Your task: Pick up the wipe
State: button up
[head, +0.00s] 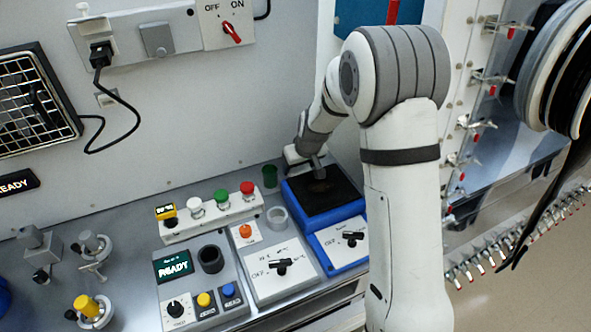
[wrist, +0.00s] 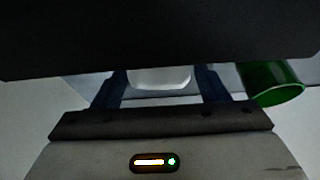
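I cannot make out the wipe for certain in either view. My gripper (head: 317,170) is low over the black top (head: 335,203) of a blue unit, beside the back wall. In the wrist view the two dark blue fingers of my gripper (wrist: 160,82) stand well apart, with their tips hidden behind a large dark slab. A pale, round-cornered patch (wrist: 160,79) shows between them; I cannot tell what it is or whether it is touched. A faint brownish smudge lies on the black top under the gripper in the head view.
A green cup (head: 270,176) stands just left of the blue unit; it also shows in the wrist view (wrist: 275,84). A grey ring (head: 277,218) and a button box (head: 212,214) stand further left. Control panels (head: 275,270) fill the bench front. The wall is close behind.

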jog(key=c, duration=0.6)
notch_tip(320, 180, up, 10)
jog(key=b, duration=0.1)
